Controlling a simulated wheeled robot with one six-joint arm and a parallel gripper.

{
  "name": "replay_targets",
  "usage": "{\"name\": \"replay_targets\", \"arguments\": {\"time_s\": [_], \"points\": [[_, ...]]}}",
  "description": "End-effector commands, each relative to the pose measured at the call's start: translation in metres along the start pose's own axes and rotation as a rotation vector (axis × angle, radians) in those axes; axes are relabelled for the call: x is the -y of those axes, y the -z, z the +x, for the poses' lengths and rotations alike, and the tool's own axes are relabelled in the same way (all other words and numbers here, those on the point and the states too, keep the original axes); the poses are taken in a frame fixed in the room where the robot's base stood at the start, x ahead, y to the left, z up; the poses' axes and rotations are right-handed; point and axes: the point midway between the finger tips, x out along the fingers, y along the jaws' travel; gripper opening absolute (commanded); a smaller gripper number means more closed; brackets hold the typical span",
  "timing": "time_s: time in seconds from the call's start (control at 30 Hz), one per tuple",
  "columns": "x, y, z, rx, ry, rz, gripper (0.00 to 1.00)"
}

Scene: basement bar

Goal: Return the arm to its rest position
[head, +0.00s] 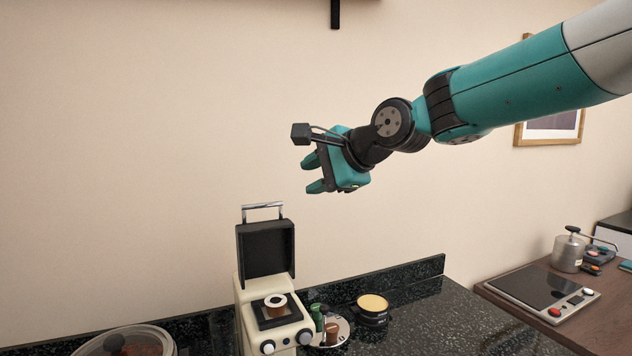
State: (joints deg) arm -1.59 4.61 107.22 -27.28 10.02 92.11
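My gripper (311,174) is in the upper middle of the head view, at the end of my teal and black arm. It points to the left and is held in the air, above and a little right of the cream appliance. Its two teal fingers are apart with a gap between them, and nothing shows in the gap. The arm reaches in from the upper right corner. No rest mark or cradle shows in view.
A cream appliance (244,318) with its black lid (266,250) raised stands on the dark speckled counter (440,320). A yellow-topped tin (372,307) and small items are beside it. A glass-lidded pot (125,342) is at left. A wooden table (600,325) with a hotplate (540,286) is right.

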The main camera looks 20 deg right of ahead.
Motion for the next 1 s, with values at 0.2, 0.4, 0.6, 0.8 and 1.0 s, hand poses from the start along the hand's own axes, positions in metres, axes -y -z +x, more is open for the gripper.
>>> {"name": "replay_targets", "arguments": {"time_s": [0.2,0.4,0.6,0.8,1.0], "points": [[0.000,0.000,-0.001,0.000,0.000,0.000,0.37],[-0.018,-0.009,-0.002,0.013,-0.044,-0.077,0.37],[-0.123,-0.051,-0.022,0.149,-0.273,-0.539,0.37],[-0.250,-0.090,-0.070,0.469,-0.482,-1.115,0.37],[-0.327,-0.106,-0.111,0.759,-0.543,-1.463,0.37]]}}
